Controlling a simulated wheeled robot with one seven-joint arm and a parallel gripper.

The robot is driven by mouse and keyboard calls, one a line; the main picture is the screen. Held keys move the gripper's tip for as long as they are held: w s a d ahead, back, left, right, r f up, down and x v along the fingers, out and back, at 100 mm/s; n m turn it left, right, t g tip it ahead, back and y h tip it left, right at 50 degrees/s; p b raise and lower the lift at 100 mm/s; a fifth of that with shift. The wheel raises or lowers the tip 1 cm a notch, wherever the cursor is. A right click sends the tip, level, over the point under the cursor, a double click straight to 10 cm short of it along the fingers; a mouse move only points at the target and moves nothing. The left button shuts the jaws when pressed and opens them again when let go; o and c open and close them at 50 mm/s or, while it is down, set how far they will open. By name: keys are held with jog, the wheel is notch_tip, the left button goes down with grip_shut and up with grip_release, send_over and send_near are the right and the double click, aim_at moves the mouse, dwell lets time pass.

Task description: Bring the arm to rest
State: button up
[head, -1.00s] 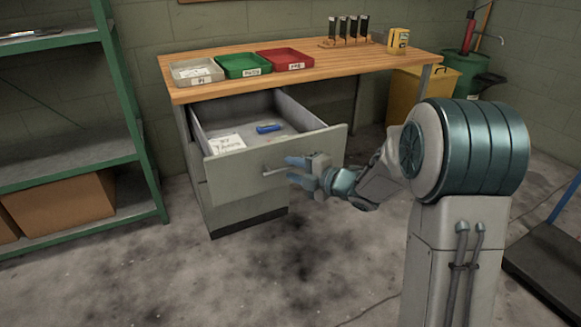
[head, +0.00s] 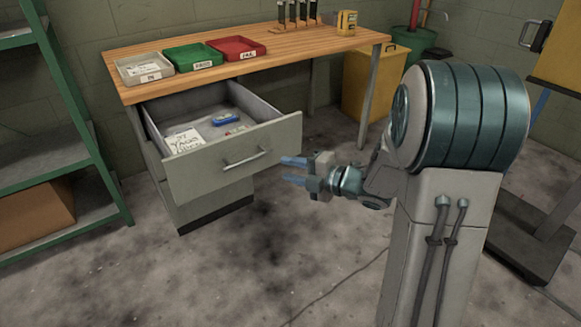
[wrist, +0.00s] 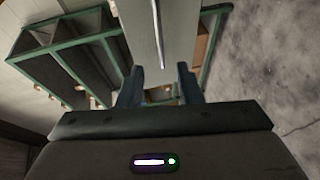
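My gripper (head: 294,171) is to the right of the open drawer (head: 205,170), with its two blue fingers apart and nothing between them. Its fingertips point left toward the drawer front and stand clear of the bar handle (head: 245,158). In the wrist view the fingers (wrist: 160,85) show spread apart, with the handle (wrist: 158,35) beyond them. The drawer is pulled out of the workbench (head: 300,48). In it lie a blue object (head: 225,118), a paper with handwriting (head: 184,141) and small items too small to tell.
Grey, green and red trays (head: 195,57) stand on the bench, with a yellow box (head: 347,22) farther right. A green shelf (head: 75,120) stands at the left. A yellow bin (head: 370,85) is behind the bench's right end. The floor (head: 265,260) in front is mostly clear.

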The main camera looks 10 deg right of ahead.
jog(key=s+d+r+m+h+p, duration=0.1)
jog(key=d+r+m+h+p, duration=0.2)
jog(key=r+m+h+p, duration=0.25)
jog(key=d+r+m+t+h+p, duration=0.1)
jog(key=d+r+m+h+p, duration=0.2)
jog(key=r+m+p, duration=0.4)
jog(key=s+d+r+m+h+p, duration=0.1)
jog(key=d+r+m+h+p, duration=0.3)
jog(key=r, duration=0.4)
jog(key=s+a+r+m+g+p, duration=0.1)
jog(key=s+r+m+g+p, duration=0.1)
jog(key=s, duration=0.5)
jog(key=s+a+r+m+g+p, duration=0.1)
jog(key=s+r+m+g+p, duration=0.2)
jog(key=s+r+m+p, duration=0.2)
jog(key=s+a+r+m+g+p, duration=0.2)
jog(key=s+r+p, duration=0.4)
jog(key=s+p, duration=0.4)
jog(key=shift+r+m+g, duration=0.25)
jog(key=shift+m+g, duration=0.45)
jog(key=shift+m, duration=0.25)
